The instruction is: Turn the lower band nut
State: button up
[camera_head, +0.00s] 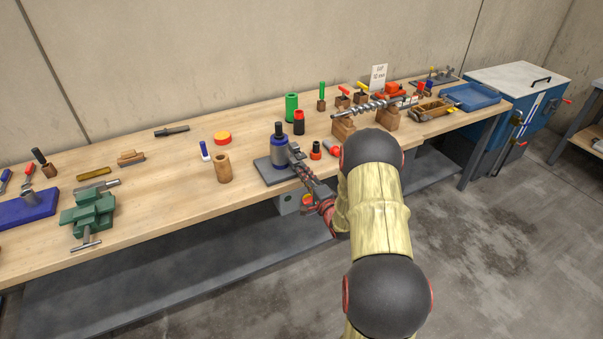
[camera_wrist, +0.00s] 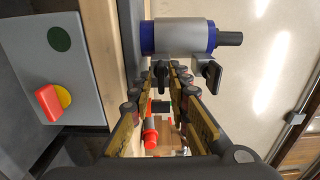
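The grey cylinder (camera_head: 280,155) with blue bands stands upright on a dark plate on the bench. It lies sideways in the wrist view (camera_wrist: 180,37), with the lower band (camera_wrist: 147,38) at left and the upper band (camera_wrist: 211,38) at right. A dark upper band nut (camera_wrist: 208,70) sticks out toward me, clear of my fingers. The lower band nut (camera_wrist: 160,72) is partly hidden between my fingertips. My gripper (camera_wrist: 169,70) points at the lower band, its fingertips a small gap apart. I cannot tell whether they touch the nut.
A grey control box (camera_wrist: 80,85) with a red and yellow knob (camera_wrist: 52,102) sits below the bench top, beside my gripper. A wooden cylinder (camera_head: 223,168) and a green vise (camera_head: 90,212) stand left of the cylinder. A long auger (camera_head: 365,106) rests on wooden blocks at right.

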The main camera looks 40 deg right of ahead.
jog(key=shift+o, duration=0.2)
jog(key=shift+s, duration=0.1)
jog(key=v, duration=0.4)
jog(key=shift+s+p, duration=0.1)
jog(key=shift+p, duration=0.3)
dwell(0.3)
